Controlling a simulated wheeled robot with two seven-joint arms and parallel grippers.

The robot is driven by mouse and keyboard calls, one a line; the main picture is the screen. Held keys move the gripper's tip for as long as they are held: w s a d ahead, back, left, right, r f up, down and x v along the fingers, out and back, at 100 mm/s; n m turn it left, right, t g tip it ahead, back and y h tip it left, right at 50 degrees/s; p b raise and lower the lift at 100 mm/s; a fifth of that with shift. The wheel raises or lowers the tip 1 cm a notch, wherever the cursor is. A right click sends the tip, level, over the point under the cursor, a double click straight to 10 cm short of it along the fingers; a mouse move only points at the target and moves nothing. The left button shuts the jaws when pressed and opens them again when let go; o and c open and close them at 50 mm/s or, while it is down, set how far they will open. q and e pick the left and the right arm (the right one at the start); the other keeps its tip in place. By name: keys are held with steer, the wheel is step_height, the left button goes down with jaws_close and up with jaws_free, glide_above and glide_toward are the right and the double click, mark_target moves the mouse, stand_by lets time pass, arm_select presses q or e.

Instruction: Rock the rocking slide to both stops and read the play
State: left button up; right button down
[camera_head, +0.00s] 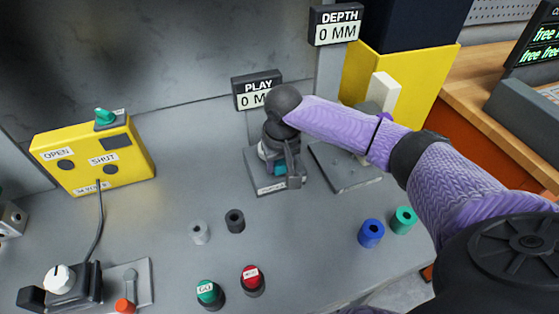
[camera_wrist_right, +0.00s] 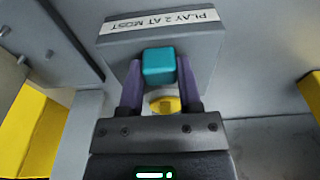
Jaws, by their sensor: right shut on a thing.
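The rocking slide appears to be the teal block (camera_wrist_right: 158,65); a bit of it shows in the head view (camera_head: 280,169). It sits at a grey base plate (camera_head: 268,187), whose edge label (camera_wrist_right: 160,26) reads "PLAY 2 AT MOST" upside down in the wrist view. My right gripper (camera_wrist_right: 158,88) is shut on the teal block, one finger on each side. In the head view my right gripper (camera_head: 284,165) and wrist hide most of the slide. The PLAY display (camera_head: 257,90) shows 0, its right end hidden by my wrist. My left gripper is out of view.
A DEPTH display (camera_head: 336,24) reads 0 MM. Right of the slide is another grey plate (camera_head: 345,170). A yellow OPEN/SHUT box (camera_head: 93,155) stands left. Blue (camera_head: 371,233) and green (camera_head: 404,220) cylinders, grey (camera_head: 199,232) and black (camera_head: 235,221) ones, and green (camera_head: 207,292) and red (camera_head: 251,278) buttons occupy the front.

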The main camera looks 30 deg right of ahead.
steer(key=c, duration=0.9)
jaws_free()
jaws_close()
steer(key=shift+a+p, duration=0.15)
steer(key=shift+p, duration=0.45)
steer(key=shift+w+a, duration=0.1)
steer(key=shift+a, duration=0.15)
steer(key=shift+d+p, duration=0.25)
steer(key=shift+p, duration=0.9)
stand_by(0.5)
steer(key=shift+s+d, duration=0.2)
steer(key=shift+d, duration=0.3)
stand_by(1.1)
steer(key=shift+p, duration=0.7)
